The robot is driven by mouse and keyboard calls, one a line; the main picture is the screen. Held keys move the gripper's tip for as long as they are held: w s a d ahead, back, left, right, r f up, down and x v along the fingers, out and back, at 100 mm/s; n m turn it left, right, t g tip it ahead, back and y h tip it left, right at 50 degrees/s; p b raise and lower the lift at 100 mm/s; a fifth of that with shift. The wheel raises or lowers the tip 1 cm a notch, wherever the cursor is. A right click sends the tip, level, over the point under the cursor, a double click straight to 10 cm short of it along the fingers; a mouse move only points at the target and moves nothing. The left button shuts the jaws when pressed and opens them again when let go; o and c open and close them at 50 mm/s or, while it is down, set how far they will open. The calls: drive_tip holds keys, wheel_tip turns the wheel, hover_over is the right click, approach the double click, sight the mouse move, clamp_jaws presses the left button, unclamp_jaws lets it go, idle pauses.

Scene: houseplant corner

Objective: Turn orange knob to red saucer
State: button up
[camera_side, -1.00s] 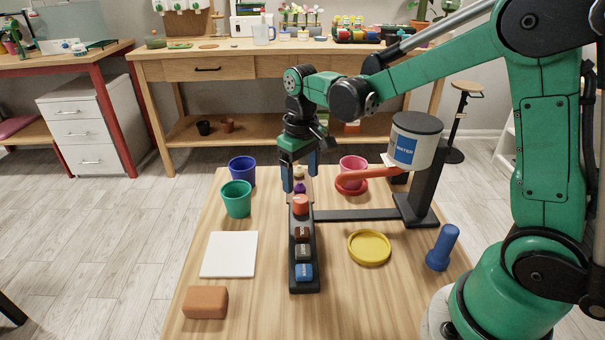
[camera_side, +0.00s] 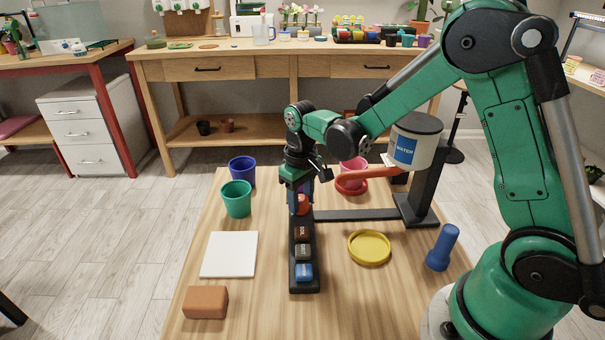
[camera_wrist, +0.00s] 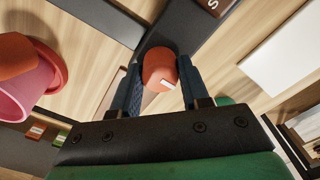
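The orange knob (camera_side: 302,206) is at the far end of the black control strip (camera_side: 295,261) in the middle of the table. My gripper (camera_side: 301,199) points down over it. In the wrist view the knob (camera_wrist: 160,67) shows between the fingers of my gripper (camera_wrist: 159,76), one on each side, with what look like narrow gaps. It has a small white mark (camera_wrist: 167,84) on it. The red saucer (camera_side: 345,190) lies right of the gripper, with a pink pot (camera_side: 353,171) on it. The saucer also shows at the left in the wrist view (camera_wrist: 54,70).
Labelled blocks (camera_side: 303,251) sit along the strip. A yellow saucer (camera_side: 369,262) lies right, a green pot (camera_side: 237,199) and blue pot (camera_side: 242,171) left, a white square (camera_side: 229,254) front left.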

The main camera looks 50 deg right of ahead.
clamp_jaws()
drive_tip(key=m, duration=0.4)
drive_tip(key=shift+m, duration=2.9)
drive_tip(key=shift+w, duration=0.1)
drive_tip(key=o, duration=0.8)
unclamp_jaws()
